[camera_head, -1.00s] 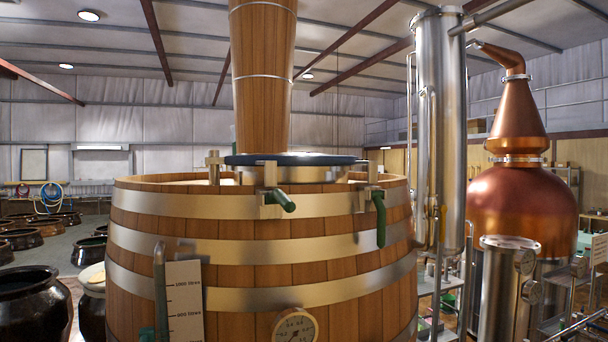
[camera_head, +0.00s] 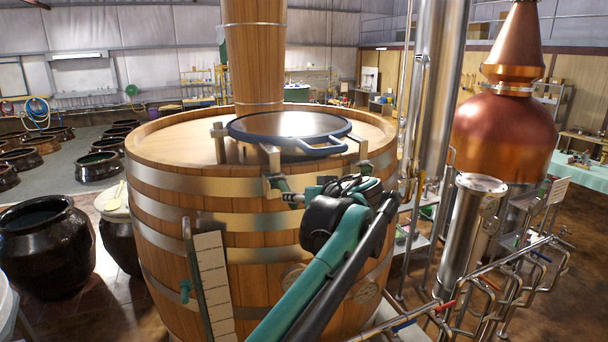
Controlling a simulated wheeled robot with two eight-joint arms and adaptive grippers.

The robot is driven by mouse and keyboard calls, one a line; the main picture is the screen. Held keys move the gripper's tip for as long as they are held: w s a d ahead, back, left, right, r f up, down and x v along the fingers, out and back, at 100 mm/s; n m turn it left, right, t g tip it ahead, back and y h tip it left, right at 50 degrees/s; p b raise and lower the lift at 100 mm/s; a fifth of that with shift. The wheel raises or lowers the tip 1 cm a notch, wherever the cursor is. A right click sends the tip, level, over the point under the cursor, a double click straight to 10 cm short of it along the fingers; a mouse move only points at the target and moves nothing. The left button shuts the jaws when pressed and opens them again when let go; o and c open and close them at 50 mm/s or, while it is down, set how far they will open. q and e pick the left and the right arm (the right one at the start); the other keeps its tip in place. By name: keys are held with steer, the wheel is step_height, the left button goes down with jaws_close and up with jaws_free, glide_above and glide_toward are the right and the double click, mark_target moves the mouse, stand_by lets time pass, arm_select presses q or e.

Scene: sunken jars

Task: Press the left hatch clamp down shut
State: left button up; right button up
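The round hatch lid (camera_head: 290,125), with a dark rim and a blue handle, lies on top of the wooden vat (camera_head: 230,252). The left hatch clamp (camera_head: 272,160) is at the lid's front edge; its green handle (camera_head: 281,184) is partly hidden by my gripper. I cannot tell the handle's exact angle. The right hatch clamp (camera_head: 363,150) shows behind my wrist. My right gripper is out of view.
A wooden column (camera_head: 254,60) rises behind the lid. A steel column (camera_head: 432,120), copper still (camera_head: 503,130) and pipework stand at the right. Dark jars (camera_head: 45,245) stand at the left. A white scale board (camera_head: 213,285) is on the vat's front.

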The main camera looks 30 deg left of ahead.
arm_select(q)
steer(key=x, duration=0.2)
steer(key=p+x, duration=0.1)
steer(key=x, duration=0.2)
steer(key=r+x, duration=0.1)
steer(key=x, duration=0.2)
steer(key=shift+w+a+f+p, duration=0.1)
steer(key=shift+w+p, duration=0.25)
steer(key=shift+s, duration=0.1)
steer(key=c, duration=0.3)
jaws_close()
